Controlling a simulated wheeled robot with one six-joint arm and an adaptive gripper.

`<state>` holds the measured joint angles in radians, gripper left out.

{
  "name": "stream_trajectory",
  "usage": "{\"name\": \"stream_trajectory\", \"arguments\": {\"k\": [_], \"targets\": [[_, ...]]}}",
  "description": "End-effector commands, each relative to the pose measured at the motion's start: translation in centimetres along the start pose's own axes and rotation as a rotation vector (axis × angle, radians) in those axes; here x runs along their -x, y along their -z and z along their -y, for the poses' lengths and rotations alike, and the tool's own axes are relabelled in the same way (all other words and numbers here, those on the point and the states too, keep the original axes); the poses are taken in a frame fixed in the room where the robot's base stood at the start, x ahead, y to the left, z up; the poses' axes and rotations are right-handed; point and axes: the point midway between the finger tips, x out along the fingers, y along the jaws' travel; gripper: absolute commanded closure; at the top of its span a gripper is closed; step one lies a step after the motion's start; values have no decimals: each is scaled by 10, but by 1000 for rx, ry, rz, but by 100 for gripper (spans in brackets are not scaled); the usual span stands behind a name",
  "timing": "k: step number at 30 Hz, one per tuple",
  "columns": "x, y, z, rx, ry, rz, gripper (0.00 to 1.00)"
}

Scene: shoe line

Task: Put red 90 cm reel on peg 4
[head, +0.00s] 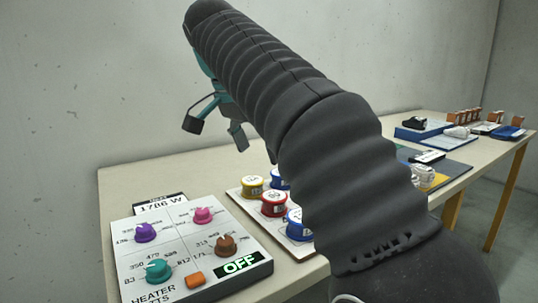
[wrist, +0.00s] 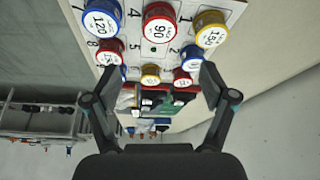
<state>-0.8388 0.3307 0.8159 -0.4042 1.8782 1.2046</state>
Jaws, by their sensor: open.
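In the wrist view a red reel (wrist: 158,22) with a white top marked 90 stands on the white peg board (wrist: 138,36), right beside the printed 4. It appears seated at that place; its peg is hidden under it. A bare spot with a small dark mark (wrist: 153,48) lies beside the printed 5. My gripper (wrist: 161,76) is open and empty, its fingers spread wide, with the 90 reel beyond its tips. In the head view my gripper (head: 215,126) hangs above and left of the board, clear of the reels. My arm hides part of the board there.
A blue 120 reel (wrist: 100,20) and a yellow 150 reel (wrist: 210,30) flank the red 90 reel. Several other reels stand behind them. A heater panel (head: 192,248) with knobs stands left of the board; shoe items (head: 418,124) lie farther along the table.

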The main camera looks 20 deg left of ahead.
Motion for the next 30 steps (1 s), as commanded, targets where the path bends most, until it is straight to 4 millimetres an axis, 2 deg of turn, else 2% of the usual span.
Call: {"name": "stream_trajectory", "arguments": {"k": [9,11,14,18,22,26,30], "targets": [[1,1,-1,2,0,1,17],[0,4,-6,9,2,2,17],[-7,17,-24,39,9,8,17],[-26,40,-71,115,33,21,17],[-51,50,-122,193,65,32,17],[-77,49,-174,259,100,33,17],[-108,34,-229,320,138,24,17]]}}
